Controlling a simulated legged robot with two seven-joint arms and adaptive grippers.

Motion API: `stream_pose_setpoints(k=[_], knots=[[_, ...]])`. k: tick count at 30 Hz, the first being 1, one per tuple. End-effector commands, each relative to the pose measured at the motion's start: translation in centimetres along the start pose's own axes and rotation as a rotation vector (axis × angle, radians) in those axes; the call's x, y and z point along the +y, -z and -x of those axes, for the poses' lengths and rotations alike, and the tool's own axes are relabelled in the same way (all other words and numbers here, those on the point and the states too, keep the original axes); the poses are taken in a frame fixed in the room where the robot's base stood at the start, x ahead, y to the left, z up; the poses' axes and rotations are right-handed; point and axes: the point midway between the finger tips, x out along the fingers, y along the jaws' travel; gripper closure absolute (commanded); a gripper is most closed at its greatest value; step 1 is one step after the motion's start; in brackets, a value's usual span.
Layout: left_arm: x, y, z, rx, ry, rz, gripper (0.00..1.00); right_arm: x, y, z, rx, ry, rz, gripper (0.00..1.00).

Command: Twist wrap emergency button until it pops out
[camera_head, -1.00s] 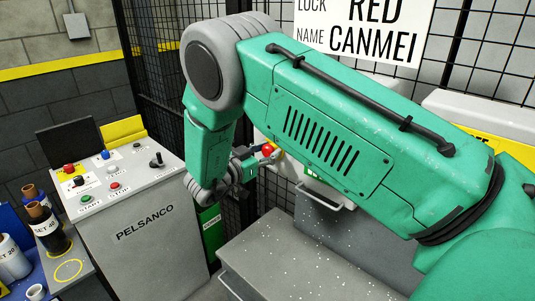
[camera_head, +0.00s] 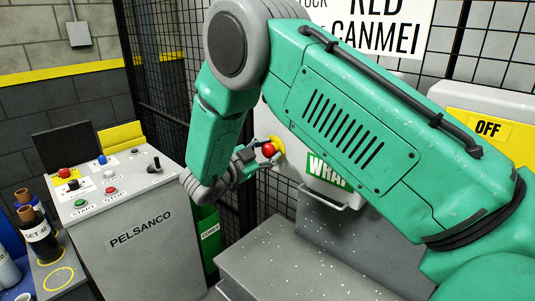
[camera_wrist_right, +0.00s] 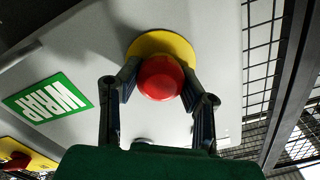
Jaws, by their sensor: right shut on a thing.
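The wrap emergency button is a red knob (camera_head: 268,150) on a yellow round base (camera_head: 278,146), on a pale cabinet with a green WRAP label (camera_head: 326,170). My right gripper (camera_head: 264,152) reaches it from the left. In the right wrist view, the red knob (camera_wrist_right: 160,78) sits between the two dark fingers of my right gripper (camera_wrist_right: 158,88), which is shut on its sides. The yellow base (camera_wrist_right: 152,44) shows behind the knob. Whether the knob is pressed in or popped out, I cannot tell. My left gripper is not in view.
A grey console (camera_head: 140,240) with several buttons and a small lever stands at the left. Black mesh fencing (camera_head: 165,85) runs behind. A grey speckled surface (camera_head: 300,262) lies below. A yellow OFF panel (camera_head: 485,130) is at the right.

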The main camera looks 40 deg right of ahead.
Motion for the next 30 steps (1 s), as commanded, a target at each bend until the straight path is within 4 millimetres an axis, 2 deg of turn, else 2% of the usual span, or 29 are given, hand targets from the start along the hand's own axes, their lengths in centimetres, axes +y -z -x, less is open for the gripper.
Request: stream_pose_setpoints(k=[9, 10, 12, 23, 26, 30], knots=[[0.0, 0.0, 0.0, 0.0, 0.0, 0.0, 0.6, -0.1, 0.0, 0.0, -0.001, 0.001, -0.003, 0.97], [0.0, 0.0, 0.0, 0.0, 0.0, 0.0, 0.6, -0.1, 0.0, 0.0, -0.001, 0.001, -0.003, 0.64], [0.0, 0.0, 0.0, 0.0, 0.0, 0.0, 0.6, -0.1, 0.0, 0.0, -0.001, 0.001, -0.002, 0.45], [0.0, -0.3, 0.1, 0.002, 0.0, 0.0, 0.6, 0.0, 0.1, 0.3, -0.001, 0.001, -0.002, 0.45], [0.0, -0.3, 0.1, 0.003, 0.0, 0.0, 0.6, -0.1, 0.0, 1.4, -0.002, 0.004, -0.002, 0.45], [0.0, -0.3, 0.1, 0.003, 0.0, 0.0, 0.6, -0.1, -0.1, 4.0, -0.003, 0.004, -0.002, 0.45]])
